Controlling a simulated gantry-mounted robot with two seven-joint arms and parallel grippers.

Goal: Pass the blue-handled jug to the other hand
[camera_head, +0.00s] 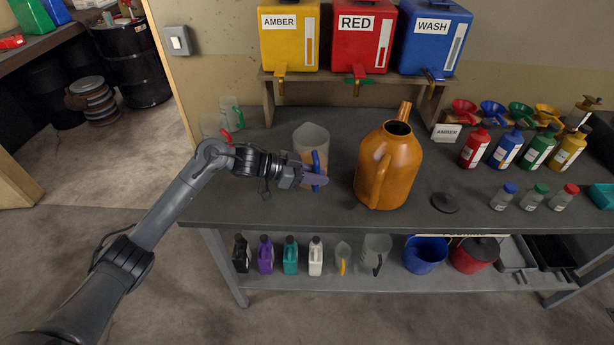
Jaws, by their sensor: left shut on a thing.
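The blue-handled jug (311,137) is a clear, greyish jug with a blue handle on its near side. It is at the left part of the dark workbench, left of the large orange can. My left arm comes in from the lower left. My left gripper (314,178) is at the jug's handle and is shut on it; the fingers hide part of the handle. The jug looks upright; I cannot tell whether its base touches the bench. My right gripper is not in view.
The orange can (391,165) stands close to the jug's right. Amber (287,45), red (362,45) and wash (433,45) dispensers sit on a rack behind. A black lid (445,202), bottles and funnels occupy the right. Free bench lies around the lid.

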